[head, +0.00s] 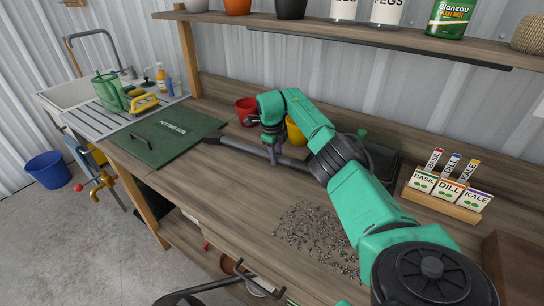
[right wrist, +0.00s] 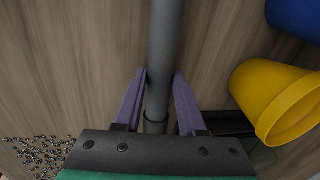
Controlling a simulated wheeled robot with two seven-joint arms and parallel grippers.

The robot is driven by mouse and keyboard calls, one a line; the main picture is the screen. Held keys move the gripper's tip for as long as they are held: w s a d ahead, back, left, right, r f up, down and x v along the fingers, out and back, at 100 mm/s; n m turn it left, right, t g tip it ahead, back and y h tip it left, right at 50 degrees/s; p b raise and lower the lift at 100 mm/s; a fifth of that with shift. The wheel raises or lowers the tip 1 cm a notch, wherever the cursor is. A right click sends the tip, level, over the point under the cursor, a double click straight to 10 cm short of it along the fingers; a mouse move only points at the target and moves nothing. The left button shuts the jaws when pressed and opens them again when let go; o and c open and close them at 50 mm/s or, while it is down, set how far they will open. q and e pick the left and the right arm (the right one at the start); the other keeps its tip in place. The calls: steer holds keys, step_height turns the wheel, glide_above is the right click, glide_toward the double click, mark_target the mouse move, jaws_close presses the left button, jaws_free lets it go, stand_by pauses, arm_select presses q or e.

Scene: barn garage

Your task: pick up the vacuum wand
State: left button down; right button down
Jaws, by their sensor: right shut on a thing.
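The vacuum wand (head: 236,147) is a dark grey tube along the wooden bench, with a wider nozzle end toward the potting soil lid. My right gripper (head: 273,156) reaches down over it from above. In the right wrist view the purple fingers of my right gripper (right wrist: 160,76) stand on both sides of the wand (right wrist: 164,35) and are shut on it. I cannot tell whether the wand is lifted off the bench. My right forearm hides part of the bench behind it. My left gripper is not in view.
Dark pellets (head: 315,234) lie scattered on the bench. A shelf (head: 360,32) runs above.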

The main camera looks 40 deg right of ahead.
step_height(320, 180, up, 9)
steer(key=shift+w+r+b, duration=0.1)
steer(key=shift+r+b, duration=0.05)
steer(key=shift+b, duration=0.25)
step_height(320, 180, up, 10)
steer(key=p, duration=0.3)
steer(key=shift+r, duration=0.15)
steer(key=c, duration=1.4)
jaws_free()
jaws_close()
steer(key=shift+a, duration=0.15)
